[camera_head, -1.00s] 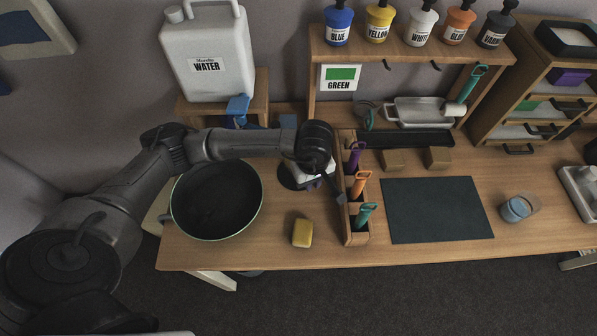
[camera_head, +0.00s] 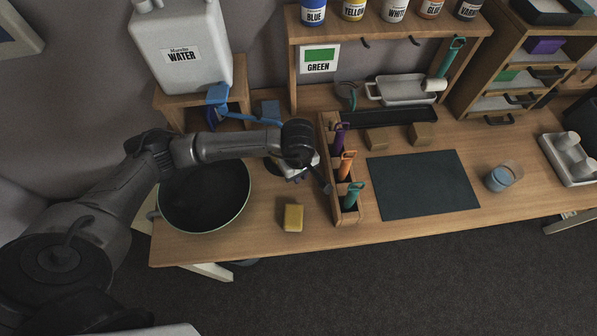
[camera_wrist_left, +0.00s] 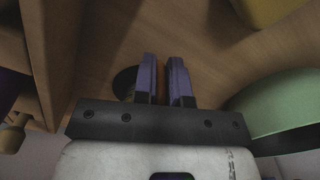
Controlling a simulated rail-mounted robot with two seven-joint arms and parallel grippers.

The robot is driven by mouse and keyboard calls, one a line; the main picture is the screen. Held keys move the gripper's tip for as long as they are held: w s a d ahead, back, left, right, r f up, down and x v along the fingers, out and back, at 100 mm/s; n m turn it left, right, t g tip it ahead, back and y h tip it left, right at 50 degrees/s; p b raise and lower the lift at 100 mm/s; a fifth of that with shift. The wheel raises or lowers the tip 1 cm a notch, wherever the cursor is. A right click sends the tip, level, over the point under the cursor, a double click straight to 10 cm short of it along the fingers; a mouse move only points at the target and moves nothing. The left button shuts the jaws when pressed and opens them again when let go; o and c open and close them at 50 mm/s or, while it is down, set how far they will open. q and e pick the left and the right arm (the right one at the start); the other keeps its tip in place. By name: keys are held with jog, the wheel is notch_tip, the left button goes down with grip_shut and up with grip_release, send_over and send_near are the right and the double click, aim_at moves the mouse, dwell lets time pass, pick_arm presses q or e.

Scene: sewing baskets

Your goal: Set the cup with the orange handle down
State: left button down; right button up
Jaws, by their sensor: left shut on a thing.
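My left gripper (camera_head: 300,178) is over the table between the black bowl and the wooden rack. In the left wrist view its two purple-blue fingers (camera_wrist_left: 163,78) are shut on a narrow orange part (camera_wrist_left: 162,80), which looks like the handle of the cup. The cup's body is mostly hidden by the gripper. A dark round shape (camera_wrist_left: 124,83) shows beside the fingers; I cannot tell whether it belongs to the cup. I cannot tell whether the cup touches the table. My right gripper is in neither view.
The black bowl (camera_head: 205,198) stands left of my gripper, with a yellow block (camera_head: 293,217) in front. The rack (camera_head: 347,215) with purple, orange and teal handles is close on the right. A dark green mat (camera_head: 424,184) lies beyond it. Bare table lies around the yellow block.

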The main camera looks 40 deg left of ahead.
pick_arm(q)
jog(key=c, duration=1.2)
grip_release()
jog(key=shift+o, duration=0.2)
notch_tip(320, 180, up, 12)
jog(key=shift+r, duration=0.1)
